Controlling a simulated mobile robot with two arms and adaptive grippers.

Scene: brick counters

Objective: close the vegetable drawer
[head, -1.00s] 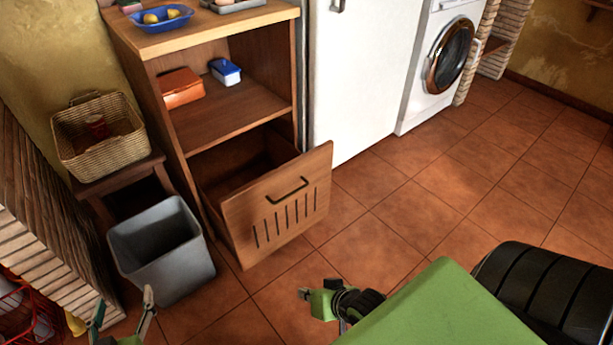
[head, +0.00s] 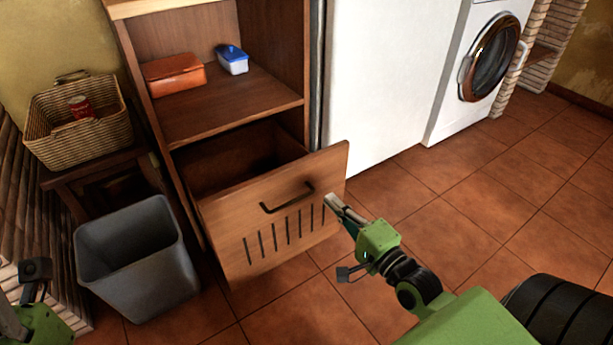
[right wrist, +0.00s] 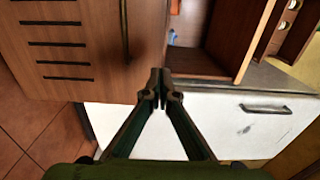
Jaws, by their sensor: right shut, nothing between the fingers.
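The vegetable drawer (head: 235,217) is the wooden bottom drawer of the shelf cabinet, with a dark handle (head: 287,198) and a row of slots. It stands pulled out, its dark inside showing. My right gripper (head: 333,203) is shut and empty, at the right part of the drawer front. Contact cannot be told. In the right wrist view the shut fingertips (right wrist: 161,88) appear beside the slotted drawer front (right wrist: 50,50) and its handle (right wrist: 124,32). My left gripper (head: 34,275) shows partly at the lower left edge, away from the drawer; its jaw state is unclear.
A grey bin (head: 140,260) stands left of the drawer. A wicker basket (head: 75,140) sits on a small stand behind it. The shelf above holds an orange box (head: 174,75) and a blue container (head: 232,60). A white fridge (head: 380,90) stands right; the tiled floor is clear there.

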